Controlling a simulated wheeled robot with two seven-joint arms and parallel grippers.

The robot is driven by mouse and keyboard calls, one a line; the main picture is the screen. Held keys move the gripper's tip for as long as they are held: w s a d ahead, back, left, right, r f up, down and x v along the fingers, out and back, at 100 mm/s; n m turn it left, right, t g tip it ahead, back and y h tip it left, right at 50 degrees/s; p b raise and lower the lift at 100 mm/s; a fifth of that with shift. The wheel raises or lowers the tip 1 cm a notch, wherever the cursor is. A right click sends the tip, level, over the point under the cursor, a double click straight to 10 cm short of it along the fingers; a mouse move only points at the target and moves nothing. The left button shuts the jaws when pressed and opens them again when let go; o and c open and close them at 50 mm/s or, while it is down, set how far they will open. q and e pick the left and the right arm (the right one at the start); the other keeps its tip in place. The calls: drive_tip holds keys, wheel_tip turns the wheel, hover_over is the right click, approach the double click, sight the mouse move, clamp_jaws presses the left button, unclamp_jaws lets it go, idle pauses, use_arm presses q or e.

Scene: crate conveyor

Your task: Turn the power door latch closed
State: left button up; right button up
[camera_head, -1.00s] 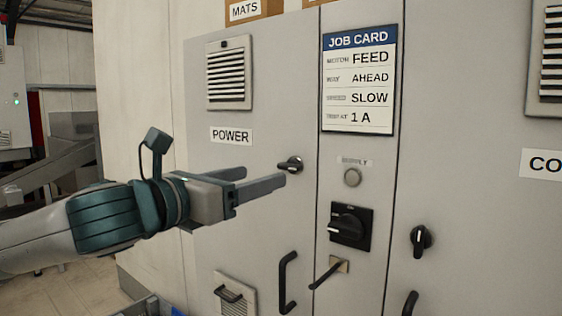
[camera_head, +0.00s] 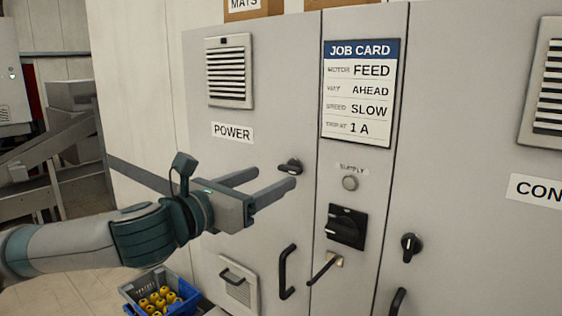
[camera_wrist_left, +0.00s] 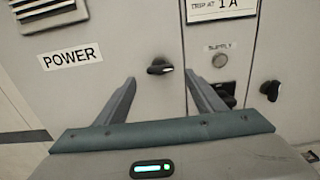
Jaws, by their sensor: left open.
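The power door (camera_head: 225,165) is a grey cabinet door with a POWER label, and it looks shut. Its black latch (camera_head: 290,166) is a small knob near the door's right edge, lying about level. My left gripper (camera_head: 270,186) is open and empty, with its fingertips just below and left of the latch in the head view. In the left wrist view the latch (camera_wrist_left: 159,67) shows beyond the fingertips, between them and apart from both. The left gripper (camera_wrist_left: 160,88) points at the door. My right gripper is not in view.
A black door handle (camera_head: 287,272) is below the latch. To the right are a black rotary switch (camera_head: 346,227), a small lever (camera_head: 323,268) and another door's latch (camera_head: 411,246). A blue crate (camera_head: 160,292) with yellow items stands at lower left.

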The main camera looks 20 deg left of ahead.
sight(286, 171)
use_arm(q)
drive_tip(key=p+x, duration=0.1)
drive_tip(key=x, duration=0.4)
drive_tip(key=shift+w+d, duration=0.1)
drive_tip(key=shift+w, duration=0.1)
drive_tip(key=c, duration=1)
drive_tip(key=shift+c, duration=0.2)
